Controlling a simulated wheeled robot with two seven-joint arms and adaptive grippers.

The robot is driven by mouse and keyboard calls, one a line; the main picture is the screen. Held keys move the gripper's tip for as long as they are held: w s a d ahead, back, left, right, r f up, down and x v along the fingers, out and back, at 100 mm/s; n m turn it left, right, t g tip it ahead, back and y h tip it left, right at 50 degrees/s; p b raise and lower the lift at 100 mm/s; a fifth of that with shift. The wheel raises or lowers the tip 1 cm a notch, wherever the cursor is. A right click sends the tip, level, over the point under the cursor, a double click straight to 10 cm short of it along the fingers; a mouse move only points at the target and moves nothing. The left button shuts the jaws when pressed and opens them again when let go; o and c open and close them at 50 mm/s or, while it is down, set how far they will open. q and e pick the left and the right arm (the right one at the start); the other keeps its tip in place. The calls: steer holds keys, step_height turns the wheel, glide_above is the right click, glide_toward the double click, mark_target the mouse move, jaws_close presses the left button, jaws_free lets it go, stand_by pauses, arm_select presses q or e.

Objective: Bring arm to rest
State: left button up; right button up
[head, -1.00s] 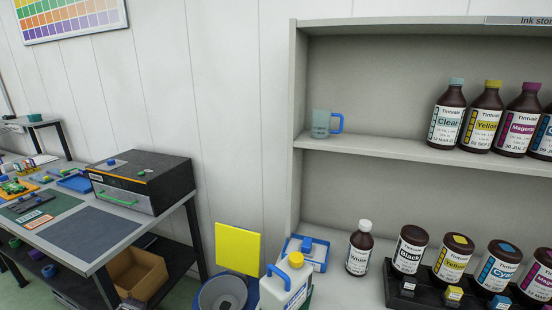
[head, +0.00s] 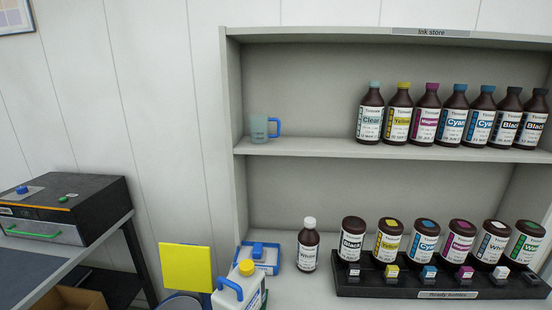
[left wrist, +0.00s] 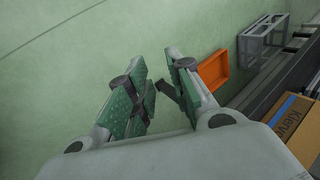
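My left gripper (left wrist: 163,85) shows in the left wrist view, with its two green-padded fingers apart and nothing between them. It hangs over a green floor, clear of any object. Neither of my arms shows in the head view, and my right gripper is in no view. In the head view, the ink shelf (head: 340,148) carries a row of brown bottles, including a clear-label bottle (head: 370,115) at its left end. A white-capped bottle (head: 308,248) stands upright on the counter below, left of the black bottle rack (head: 440,285).
A glass jug with a blue handle (head: 262,128) stands on the shelf's left. A white jug (head: 240,290), a blue box (head: 262,255) and a yellow panel (head: 186,267) are at the lower middle. The wrist view shows an orange tray (left wrist: 214,70) and a cardboard box (left wrist: 293,128) at right.

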arm_select(q)
steer(key=s+f+m, duration=0.1)
steer(key=s+m, duration=0.1)
steer(key=s, duration=0.3)
steer(key=s+d+f+h, duration=0.1)
steer(key=d+f, duration=0.3)
steer(key=d, duration=0.9)
steer(key=s+d+f+n+h, duration=0.1)
steer(key=d+f, duration=0.3)
steer(key=d, duration=0.9)
steer(key=s+d+f+h, duration=0.1)
steer(key=d+f+h, duration=0.2)
steer(key=d, duration=1.1)
steer(key=shift+f+n, duration=0.4)
steer(key=shift+f, duration=0.05)
